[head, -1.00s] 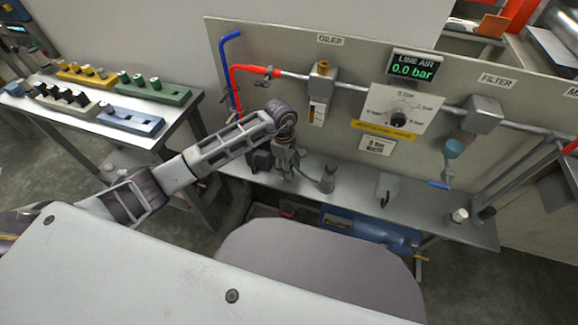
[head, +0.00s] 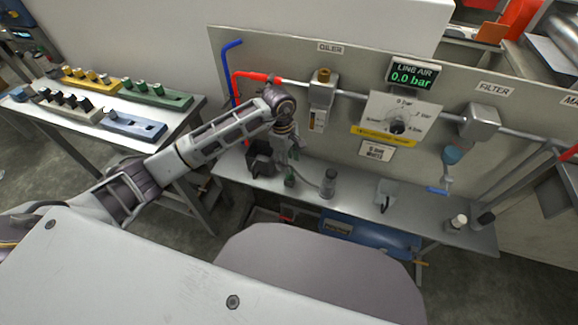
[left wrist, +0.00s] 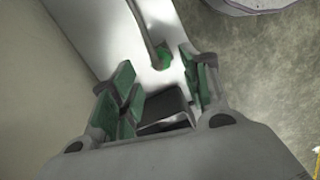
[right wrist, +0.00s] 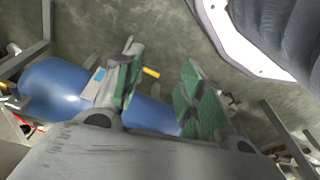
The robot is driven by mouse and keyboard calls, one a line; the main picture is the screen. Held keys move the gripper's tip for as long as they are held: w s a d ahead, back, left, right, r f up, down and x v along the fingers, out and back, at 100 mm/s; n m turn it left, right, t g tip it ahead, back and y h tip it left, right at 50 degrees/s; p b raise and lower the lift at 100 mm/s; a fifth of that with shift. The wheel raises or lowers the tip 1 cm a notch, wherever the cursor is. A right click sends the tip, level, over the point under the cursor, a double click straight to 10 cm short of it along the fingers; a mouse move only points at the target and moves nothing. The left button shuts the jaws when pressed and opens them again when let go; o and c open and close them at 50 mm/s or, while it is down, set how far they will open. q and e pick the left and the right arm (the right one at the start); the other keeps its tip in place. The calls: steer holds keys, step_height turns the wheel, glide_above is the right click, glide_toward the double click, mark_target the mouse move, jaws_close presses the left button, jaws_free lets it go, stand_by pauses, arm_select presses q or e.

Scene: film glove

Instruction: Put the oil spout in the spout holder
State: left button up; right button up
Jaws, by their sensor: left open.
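The oil spout looks to be the grey curved tube with a green end (head: 290,181), running to a small grey bottle (head: 328,183) on the bench. The green end also shows in the left wrist view (left wrist: 163,58). A black box (head: 262,160), likely the spout holder, stands left of the green end; it also shows in the left wrist view (left wrist: 168,106). I cannot tell whether the green end touches it. My left gripper (head: 294,152) is open and empty above the green end. My right gripper (right wrist: 158,85) is open and empty, outside the head view.
The grey bench (head: 350,205) runs along the panel (head: 440,85). A grey bracket (head: 386,192) and a white-capped item (head: 457,222) stand to the right. The oiler (head: 322,92) hangs above. A blue tank (head: 370,240) lies below the bench.

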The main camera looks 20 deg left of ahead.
arm_select(q)
step_height(320, 180, up, 6)
steer(key=shift+a, duration=0.35)
arm_select(e)
steer(key=shift+s+d+f, duration=0.1)
steer(key=shift+d+f, duration=0.1)
steer(key=shift+f, duration=0.45)
steer(key=shift+s+d+f, duration=0.1)
steer(key=shift+d+f, duration=0.1)
steer(key=shift+f, duration=0.4)
arm_select(q)
steer(key=shift+w, duration=0.1)
arm_select(e)
steer(key=shift+s, duration=0.35)
steer(key=shift+w, duration=0.25)
arm_select(q)
steer(key=shift+c, duration=0.4)
